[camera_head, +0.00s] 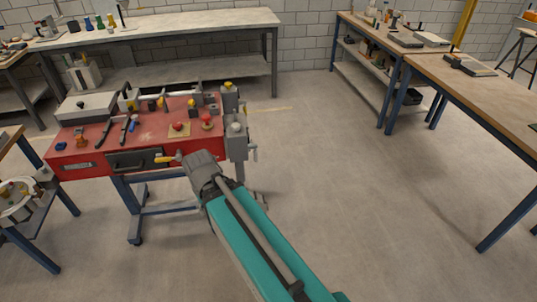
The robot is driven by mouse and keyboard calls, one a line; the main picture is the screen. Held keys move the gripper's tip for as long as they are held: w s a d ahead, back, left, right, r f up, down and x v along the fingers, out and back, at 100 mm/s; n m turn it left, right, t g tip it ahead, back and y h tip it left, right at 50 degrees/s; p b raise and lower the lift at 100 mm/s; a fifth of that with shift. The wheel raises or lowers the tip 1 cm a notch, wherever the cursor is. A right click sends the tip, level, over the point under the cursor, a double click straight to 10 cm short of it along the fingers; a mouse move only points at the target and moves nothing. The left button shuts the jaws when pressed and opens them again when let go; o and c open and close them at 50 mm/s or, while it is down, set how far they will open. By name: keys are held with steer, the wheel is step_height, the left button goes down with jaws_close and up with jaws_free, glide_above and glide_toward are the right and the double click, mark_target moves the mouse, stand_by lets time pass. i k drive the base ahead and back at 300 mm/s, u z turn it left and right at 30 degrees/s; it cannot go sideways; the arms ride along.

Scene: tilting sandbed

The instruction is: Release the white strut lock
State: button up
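I cannot make out a white strut lock with certainty. A red bench unit (95,162) on blue legs stands at the left, with a drawer handle (133,161) on its front. Two grey upright posts with yellow or pale tops, one farther (229,101) and one nearer (237,143), are at its right end. A small pale lever (253,152) sticks out right of the nearer post. My gripper (194,158) is at the front right of the red unit, left of the nearer post. A yellow-tipped piece (165,159) shows just left of it. Its fingers are too small and hidden to read.
Small tools and a red knob (178,126) lie on the red top. A long workbench (190,22) stands behind. Wooden benches (480,85) stand at the right. A round device (18,198) is at the left edge. The floor right of my arm is clear.

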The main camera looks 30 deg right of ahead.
mark_target(255, 153)
steer(key=z, duration=0.8)
steer(key=i, duration=1)
